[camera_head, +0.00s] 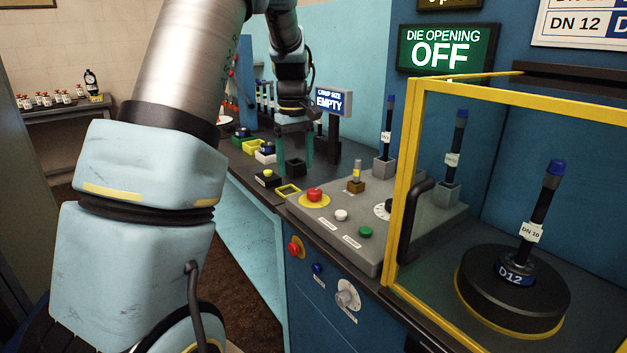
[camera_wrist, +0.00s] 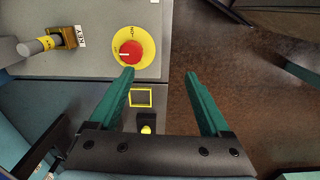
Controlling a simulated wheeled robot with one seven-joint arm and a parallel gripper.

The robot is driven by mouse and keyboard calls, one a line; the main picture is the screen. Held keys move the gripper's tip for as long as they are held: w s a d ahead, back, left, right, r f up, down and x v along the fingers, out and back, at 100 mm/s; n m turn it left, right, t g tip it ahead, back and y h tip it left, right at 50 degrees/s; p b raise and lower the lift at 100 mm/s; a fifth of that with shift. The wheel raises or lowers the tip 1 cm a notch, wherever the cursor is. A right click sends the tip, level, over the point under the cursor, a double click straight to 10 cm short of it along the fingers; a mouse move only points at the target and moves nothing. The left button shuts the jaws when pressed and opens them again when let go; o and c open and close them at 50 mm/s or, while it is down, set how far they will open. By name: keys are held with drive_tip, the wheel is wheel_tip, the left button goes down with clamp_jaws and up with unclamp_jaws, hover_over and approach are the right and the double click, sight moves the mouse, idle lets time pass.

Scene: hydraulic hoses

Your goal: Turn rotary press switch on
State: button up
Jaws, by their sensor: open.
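A silver rotary knob (camera_head: 347,297) sits on the blue front panel of the press cabinet, below the console. A white dial (camera_head: 383,209) is on the console top, partly hidden by the yellow frame. I cannot read which of the two is the press switch. My gripper (camera_head: 294,162) is beyond the console's far left end, apart from both, with its green fingers pointing down. In the wrist view the gripper (camera_wrist: 159,73) is open and empty. A red button on a yellow disc (camera_wrist: 131,52) lies just beyond its left fingertip in that picture.
The console (camera_head: 345,250) also carries a red button (camera_head: 314,195), white and green buttons, and a key switch (camera_head: 356,178). A red knob (camera_head: 294,247) and blue button (camera_head: 318,269) are on the front panel. A yellow-framed guard (camera_head: 405,190) stands right. A green sign (camera_head: 446,48) reads "DIE OPENING OFF".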

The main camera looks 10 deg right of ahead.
approach(314, 190)
drive_tip(key=shift+n, duration=0.3)
wheel_tip(314, 190, down, 9)
drive_tip(key=p, duration=0.3)
drive_tip(key=shift+w+d, duration=0.1)
drive_tip(key=shift+d, duration=0.05)
clamp_jaws()
idle(0.4)
